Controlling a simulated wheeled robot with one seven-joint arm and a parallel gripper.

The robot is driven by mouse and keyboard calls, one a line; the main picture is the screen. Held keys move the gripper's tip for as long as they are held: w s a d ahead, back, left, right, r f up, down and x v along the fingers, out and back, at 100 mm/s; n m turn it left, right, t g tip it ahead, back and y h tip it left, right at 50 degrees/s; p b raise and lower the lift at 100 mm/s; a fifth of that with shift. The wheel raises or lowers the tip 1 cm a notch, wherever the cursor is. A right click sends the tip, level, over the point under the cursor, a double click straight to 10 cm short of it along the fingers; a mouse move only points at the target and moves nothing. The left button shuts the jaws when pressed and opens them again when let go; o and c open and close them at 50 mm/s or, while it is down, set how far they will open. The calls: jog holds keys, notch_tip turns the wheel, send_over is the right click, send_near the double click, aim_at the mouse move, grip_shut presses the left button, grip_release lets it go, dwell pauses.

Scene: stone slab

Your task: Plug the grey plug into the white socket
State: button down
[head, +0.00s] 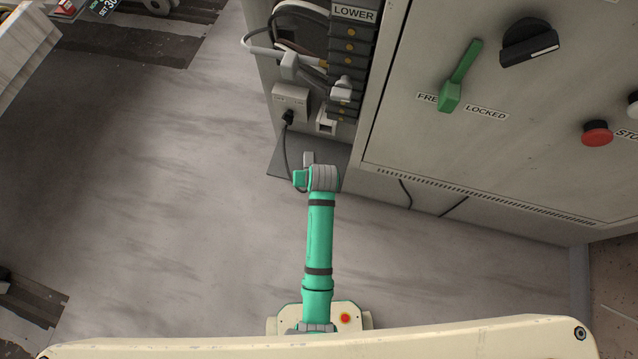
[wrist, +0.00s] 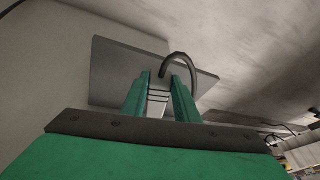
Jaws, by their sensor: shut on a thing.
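The grey plug (wrist: 157,103) is a ridged light-grey block between the two green fingers of my gripper (wrist: 161,80) in the wrist view. The gripper is shut on it. A dark grey cable loops up from beside the plug and over the right finger. In the head view the fingers are mostly hidden by my wrist, just below the cabinet's open bay. A small white box with a dark opening, which looks like the white socket (head: 326,123), sits low in that bay, above and slightly right of my wrist. The socket is not clear in the wrist view.
A beige outlet box (head: 291,99) left of the socket holds a black plug (head: 288,117) whose cable hangs towards my wrist. Other plugs and cables fill the bay above. A grey plate (wrist: 112,72) lies behind my fingers. A green lever (head: 459,76) stands right.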

jog(key=s+a+r+m+t+y, duration=0.25)
jog(key=s+r+m+y, duration=0.2)
jog(key=y, duration=0.45)
jog(key=s+d+r+m+t+y, duration=0.3)
jog(key=d+r+t, duration=0.1)
jog(key=r, duration=0.4)
jog(key=shift+d+t, duration=0.15)
jog(key=shift+t, duration=0.2)
jog(key=w+d, duration=0.2)
jog(key=w, duration=0.4)
jog(key=shift+w+d, duration=0.15)
jog(key=shift+w, duration=0.15)
